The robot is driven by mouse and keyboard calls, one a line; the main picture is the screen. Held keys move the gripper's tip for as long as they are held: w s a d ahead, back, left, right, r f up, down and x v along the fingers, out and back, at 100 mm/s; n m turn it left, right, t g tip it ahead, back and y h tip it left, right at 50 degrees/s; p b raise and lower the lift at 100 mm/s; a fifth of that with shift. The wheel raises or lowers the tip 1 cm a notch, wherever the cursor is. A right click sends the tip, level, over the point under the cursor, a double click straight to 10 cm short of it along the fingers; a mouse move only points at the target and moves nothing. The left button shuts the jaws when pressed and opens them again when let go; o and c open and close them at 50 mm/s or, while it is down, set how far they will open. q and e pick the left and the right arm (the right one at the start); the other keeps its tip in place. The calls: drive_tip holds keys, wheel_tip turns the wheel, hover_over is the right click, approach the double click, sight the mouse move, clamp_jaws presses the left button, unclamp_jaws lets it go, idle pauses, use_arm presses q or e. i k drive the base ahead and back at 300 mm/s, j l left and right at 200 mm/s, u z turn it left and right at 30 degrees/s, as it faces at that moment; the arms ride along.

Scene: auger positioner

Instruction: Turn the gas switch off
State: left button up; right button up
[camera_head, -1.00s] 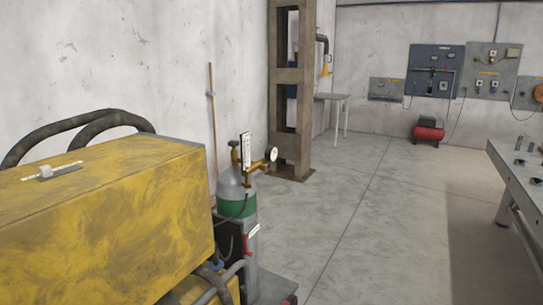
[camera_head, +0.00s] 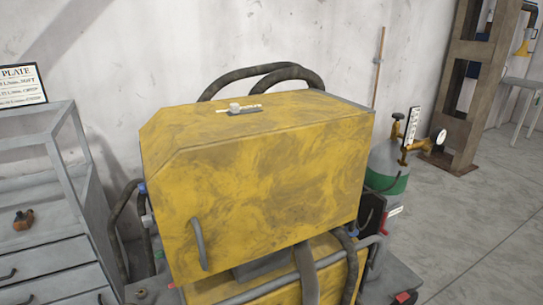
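A gas cylinder (camera_head: 384,163), grey with a green band, stands at the right behind a yellow machine (camera_head: 255,195). A brass regulator with a round white gauge (camera_head: 438,137) and a valve on top (camera_head: 398,117) is fitted to the cylinder. A small white switch-like knob (camera_head: 235,107) sits on a marked strip on top of the yellow machine. I cannot tell from its label which switch it is. Neither of my grippers shows in the view.
A grey metal cabinet with drawers (camera_head: 50,255) stands at the left, with a small brown object (camera_head: 23,219) on it. Hoses (camera_head: 262,74) loop behind the machine. A brown steel column (camera_head: 465,90) stands at the far right. Bare floor (camera_head: 475,230) lies at the right.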

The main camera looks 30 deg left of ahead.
sight(161, 253)
drive_tip(key=u, duration=1.15)
drive_tip(key=j+z, duration=0.15)
drive_tip(key=j, duration=0.2)
drive_tip(key=i, duration=0.05)
